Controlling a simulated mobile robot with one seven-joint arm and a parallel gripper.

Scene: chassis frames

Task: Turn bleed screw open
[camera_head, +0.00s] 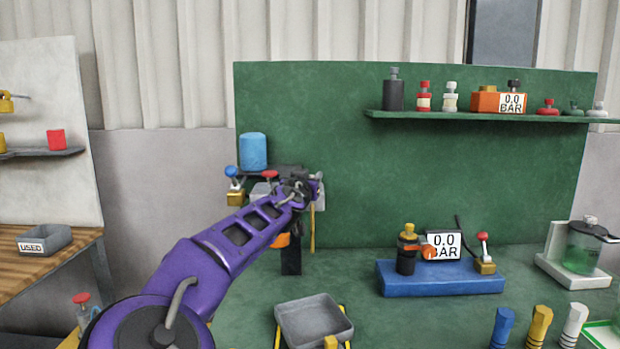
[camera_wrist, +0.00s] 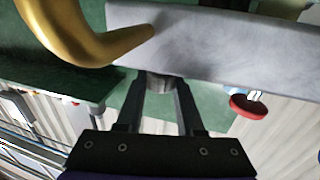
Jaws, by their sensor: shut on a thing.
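In the wrist view, my gripper (camera_wrist: 160,84) has its two dark fingers on either side of a short grey ribbed cylinder, which looks like the bleed screw (camera_wrist: 159,82). The fingers are shut on it. It sits at the edge of a long grey block (camera_wrist: 225,45). In the head view, my gripper (camera_head: 300,190) is at the fixture in front of the green panel (camera_head: 340,130), and the screw is hidden there. I cannot tell how far the screw is turned.
In the wrist view, a gold curved pipe (camera_wrist: 75,35) lies close at the upper left and a red knob (camera_wrist: 248,106) at the right. In the head view, a blue cylinder (camera_head: 253,151) stands behind the fixture. A grey tray (camera_head: 314,322) and a blue base (camera_head: 440,280) stand on the bench.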

